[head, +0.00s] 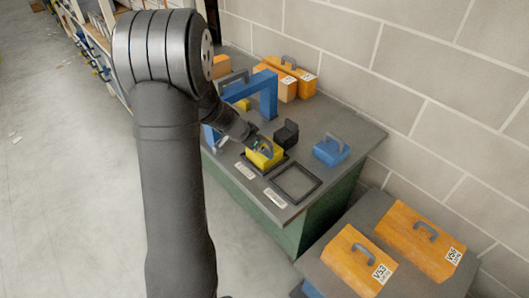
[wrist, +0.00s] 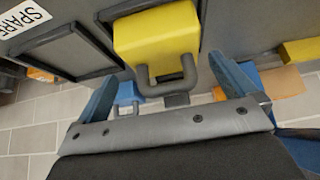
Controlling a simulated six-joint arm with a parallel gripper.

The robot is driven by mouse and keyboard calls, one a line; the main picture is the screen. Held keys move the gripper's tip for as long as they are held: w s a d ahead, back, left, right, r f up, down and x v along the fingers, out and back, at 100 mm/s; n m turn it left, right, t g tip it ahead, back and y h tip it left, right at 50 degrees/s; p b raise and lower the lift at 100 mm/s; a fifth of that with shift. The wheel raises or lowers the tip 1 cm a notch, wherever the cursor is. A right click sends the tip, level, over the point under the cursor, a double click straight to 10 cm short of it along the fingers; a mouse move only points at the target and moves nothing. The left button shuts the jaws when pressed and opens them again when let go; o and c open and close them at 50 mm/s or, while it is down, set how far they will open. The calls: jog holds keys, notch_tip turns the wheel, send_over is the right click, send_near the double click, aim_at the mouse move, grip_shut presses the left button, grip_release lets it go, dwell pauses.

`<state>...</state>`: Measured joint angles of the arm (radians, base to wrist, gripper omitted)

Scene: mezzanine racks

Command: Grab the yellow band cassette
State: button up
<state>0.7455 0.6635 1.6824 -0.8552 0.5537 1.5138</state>
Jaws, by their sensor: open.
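A yellow cassette (head: 265,157) with a grey loop handle sits in a dark frame near the front edge of the green-sided bench. It fills the top middle of the wrist view (wrist: 156,38), its handle reaching toward my gripper (wrist: 170,88). The blue fingers stand apart on either side of the handle and hold nothing. In the head view my gripper (head: 259,143) is right at the cassette, and the arm partly hides that area. Whether the fingers touch the handle I cannot tell. Another yellow piece (head: 243,104) shows near the blue arch.
An empty dark frame (head: 295,182) lies beside the cassette. A black block (head: 286,134), a blue handled block (head: 331,150), a blue arch (head: 268,92) and orange boxes (head: 299,82) stand on the bench. A brick wall (head: 420,70) rises behind.

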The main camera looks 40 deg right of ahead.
jog(key=shift+x, duration=2.65)
jog(key=shift+w+d+r, duration=0.1)
jog(key=shift+w+d, duration=0.05)
jog(key=c, duration=1)
jog(key=shift+c, duration=0.2)
jog(key=shift+r, duration=0.1)
